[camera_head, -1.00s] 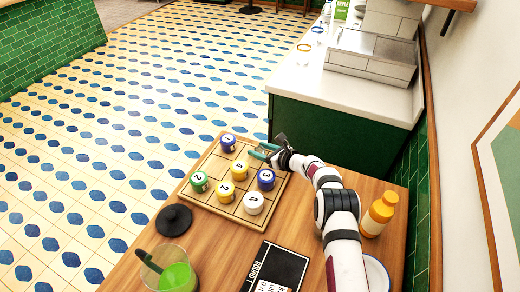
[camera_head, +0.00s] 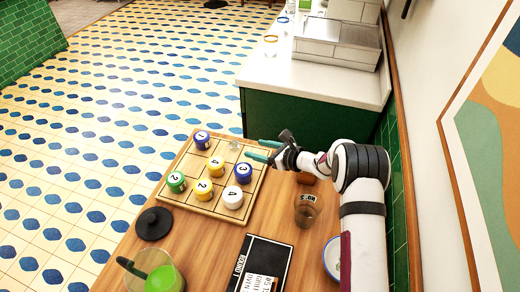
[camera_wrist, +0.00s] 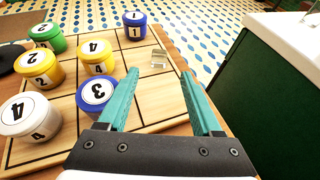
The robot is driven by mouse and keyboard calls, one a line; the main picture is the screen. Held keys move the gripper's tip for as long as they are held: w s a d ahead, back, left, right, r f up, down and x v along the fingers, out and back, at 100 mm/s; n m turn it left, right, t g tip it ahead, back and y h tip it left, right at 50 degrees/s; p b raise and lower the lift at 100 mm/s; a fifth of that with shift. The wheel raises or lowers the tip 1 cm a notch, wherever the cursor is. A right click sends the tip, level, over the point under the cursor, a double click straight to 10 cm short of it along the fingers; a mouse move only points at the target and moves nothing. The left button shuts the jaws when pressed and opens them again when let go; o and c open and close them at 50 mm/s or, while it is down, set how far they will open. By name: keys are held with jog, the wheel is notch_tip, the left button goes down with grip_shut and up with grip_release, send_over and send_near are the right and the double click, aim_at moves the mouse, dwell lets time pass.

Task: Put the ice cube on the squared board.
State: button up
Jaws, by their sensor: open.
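My gripper (camera_head: 259,150) has teal fingers and is open and empty. In the head view it is just right of the cube, over the board's right edge. In the wrist view the cube is ahead of the open fingertips (camera_wrist: 160,76), apart from them.
Numbered blue, yellow, green and white pieces stand on the board; a blue one (camera_head: 202,140) is left of the cube. A black lid (camera_head: 153,224), a green drink (camera_head: 163,279), a dark booklet (camera_head: 262,265) and a glass (camera_head: 307,211) are nearer.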

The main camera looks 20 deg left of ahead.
jog(key=shift+s+d+r, duration=0.15)
jog(key=shift+d, duration=0.15)
jog(key=w+d+r+m+t+h, duration=0.45)
jog(key=d+r+m, duration=0.25)
jog(key=m, duration=0.2)
jog(key=s+d+r+m+h, duration=0.3)
jog(key=d+r+m+h, duration=0.1)
jog(key=d+m, duration=0.45)
jog(key=s+d+r+m+h, duration=0.3)
jog(key=d+r+m+h, duration=0.15)
jog(key=d+m, duration=0.4)
jog(key=s+d+r+m+g+h, duration=0.1)
jog(key=s+d+m+g, duration=0.2)
jog(key=s+m, duration=0.65)
jog(key=s+d+m+g, duration=0.2)
jog(key=s+m, duration=0.6)
jog(key=s, duration=0.3)
jog(key=s+a+m+g+y, duration=0.1)
jog(key=s+a+m+g, duration=0.1)
jog(key=s+m, duration=0.3)
jog(key=s+a+m+g+y, duration=0.2)
jog(key=s+m, duration=0.4)
jog(key=s, duration=0.7)
jog(key=shift+s+a+f+g, duration=0.2)
jog(key=shift+a+f+g, duration=0.2)
jog(key=shift+a, duration=0.3)
jog(key=shift+m, duration=0.25)
